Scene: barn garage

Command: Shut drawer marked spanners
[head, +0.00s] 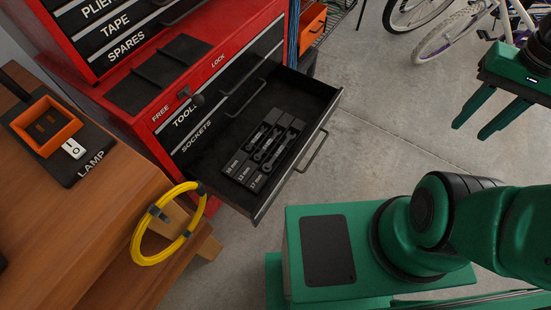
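A red tool cabinet (130,98) stands at the left with one lower drawer (298,92) pulled well out. Inside the drawer several spanners (262,148) lie in a dark holder with size labels such as 13 mm and 17 mm. The drawer's front has a bar handle (312,151) facing lower right; its label does not show. My gripper (470,131) is at the upper right, empty, its two green fingers apart. It is well to the right of the drawer, touching nothing.
Shut drawers marked TOOLS and SOCKETS (197,137) are above the open one. A wooden bench (115,205) at left holds a lamp switch plate (62,135); a yellow cable coil (140,235) hangs at its edge. Bicycles (450,38) stand behind. Concrete floor (385,125) right of the drawer is clear.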

